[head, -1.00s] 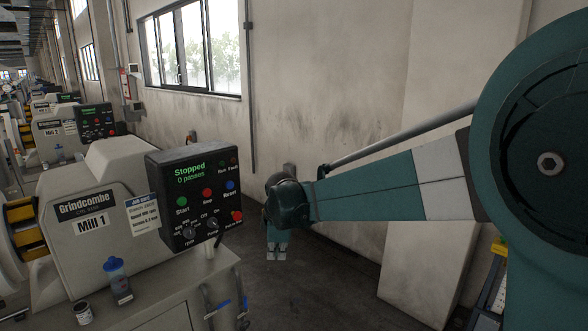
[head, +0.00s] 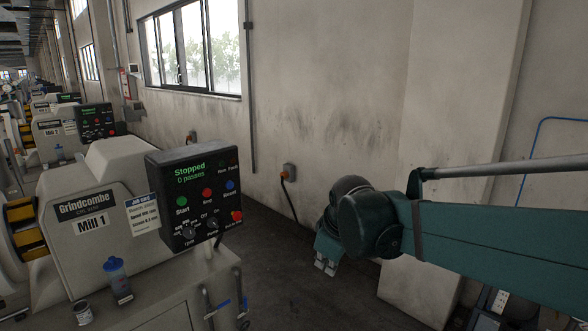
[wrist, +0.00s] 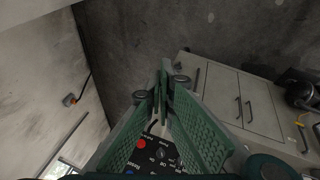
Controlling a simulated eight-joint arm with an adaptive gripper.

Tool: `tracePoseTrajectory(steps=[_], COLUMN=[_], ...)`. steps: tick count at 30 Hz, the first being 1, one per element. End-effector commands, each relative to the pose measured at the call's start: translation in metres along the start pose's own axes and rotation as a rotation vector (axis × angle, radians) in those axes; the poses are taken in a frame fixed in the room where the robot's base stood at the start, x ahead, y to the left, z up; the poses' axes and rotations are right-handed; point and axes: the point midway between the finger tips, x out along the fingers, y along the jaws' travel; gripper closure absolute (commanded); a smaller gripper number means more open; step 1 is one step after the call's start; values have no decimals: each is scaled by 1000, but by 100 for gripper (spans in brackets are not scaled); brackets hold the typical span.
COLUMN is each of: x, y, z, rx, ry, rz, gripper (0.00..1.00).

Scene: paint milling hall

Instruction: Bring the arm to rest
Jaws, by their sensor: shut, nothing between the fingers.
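My gripper (head: 326,266) hangs pointing down over the dark floor, to the right of the Mill 1 control box (head: 200,197) and apart from it. In the wrist view my gripper (wrist: 162,85) has its fingertips together with nothing between them. My arm reaches in from the right of the head view. The control box reads "Stopped, 0 passes" and has green, red and blue buttons with knobs below. Part of the box also shows in the wrist view (wrist: 150,158), behind the fingers.
A wall socket (head: 289,171) with a cable is behind my gripper. A wall pillar (head: 455,100) stands behind my arm. Floor between mill and wall is clear.

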Motion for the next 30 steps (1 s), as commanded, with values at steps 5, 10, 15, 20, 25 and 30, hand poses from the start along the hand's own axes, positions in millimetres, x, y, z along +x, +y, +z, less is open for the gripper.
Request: tracePoseTrajectory(steps=[5, 10, 15, 20, 25, 30], x=[-19, -33, -46, -55, -63, -68], y=[-8, -18, -30, -41, -55, -70], z=[32, 61, 89, 115, 142, 168], rx=[113, 221, 328, 429, 536, 642], ry=[8, 17, 29, 40, 53, 69], rz=[20, 38, 56, 73, 90, 107], gripper=[100, 100, 100, 100, 100, 100])
